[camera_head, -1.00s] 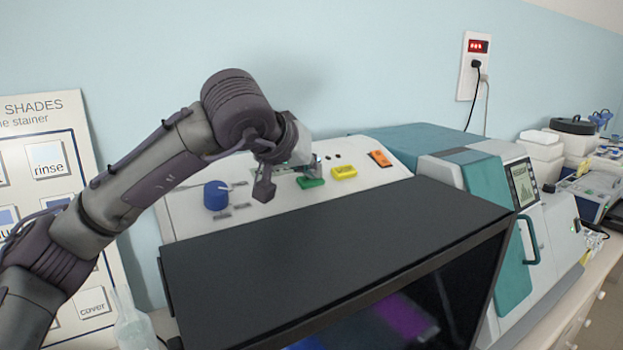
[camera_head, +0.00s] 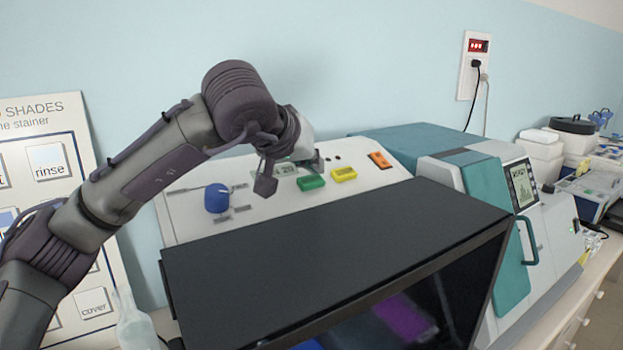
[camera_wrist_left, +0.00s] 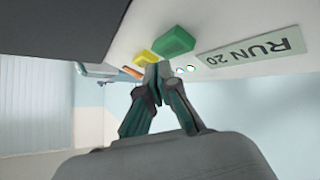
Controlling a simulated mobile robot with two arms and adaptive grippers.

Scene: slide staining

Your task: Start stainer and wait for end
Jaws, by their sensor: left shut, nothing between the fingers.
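The stainer has a pale control panel (camera_head: 365,170) behind its black-topped housing (camera_head: 340,255). A green button (camera_head: 311,182), a yellow button (camera_head: 344,174) and an orange switch (camera_head: 380,160) sit on the panel, with a blue knob (camera_head: 217,198) to their left. A small display (camera_wrist_left: 250,46) reads "RUN 20" in the left wrist view. My left gripper (camera_head: 318,160) is shut and empty at the panel, just behind the green button. In the left wrist view its fingertips (camera_wrist_left: 158,70) are close to the green button (camera_wrist_left: 174,42); I cannot tell whether they touch. My right gripper is not in view.
A teal and white machine (camera_head: 490,215) with a screen and handle stands right of the stainer. A poster (camera_head: 45,150) leans at the left behind my arm, with a clear bottle (camera_head: 133,325) below. A wall socket (camera_head: 474,66) holds a plugged cable.

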